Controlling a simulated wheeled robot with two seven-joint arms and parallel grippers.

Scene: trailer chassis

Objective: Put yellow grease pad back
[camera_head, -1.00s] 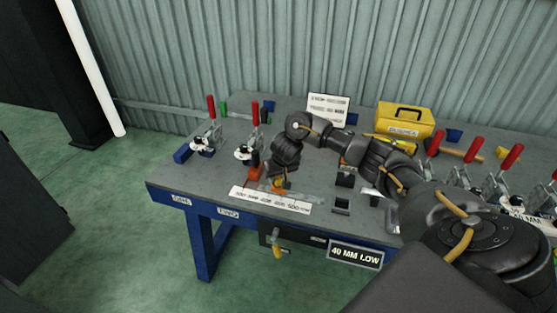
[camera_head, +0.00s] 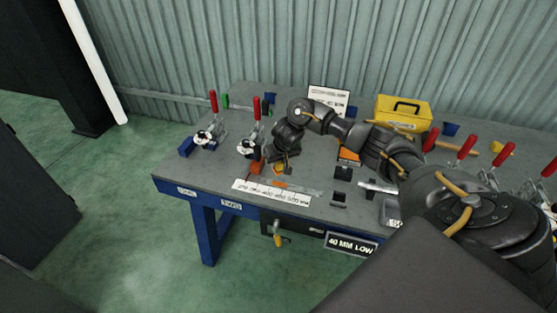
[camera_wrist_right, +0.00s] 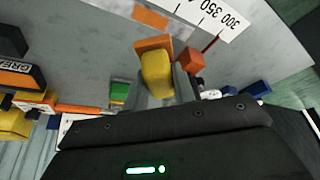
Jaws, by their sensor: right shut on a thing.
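The yellow pad (camera_wrist_right: 157,74) is a small rounded block between the fingers of my right gripper (camera_wrist_right: 161,88) in the right wrist view. The gripper is shut on it. An orange block (camera_wrist_right: 146,44) shows right beside the pad; I cannot tell whether they are joined. In the head view my right gripper (camera_head: 281,170) is over the table near its front edge, just behind the white ruler strip (camera_head: 270,192). The pad is mostly hidden there. A black-and-orange holder marked "GREA" (camera_wrist_right: 16,78) is at the left of the wrist view. My left gripper is not in view.
Red-handled toggle clamps stand at the table's left (camera_head: 254,128) and right (camera_head: 467,150). A yellow toolbox (camera_head: 403,111) and a white sign (camera_head: 328,100) stand at the back. An orange patch (camera_wrist_right: 150,18) lies on the tabletop by the ruler.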

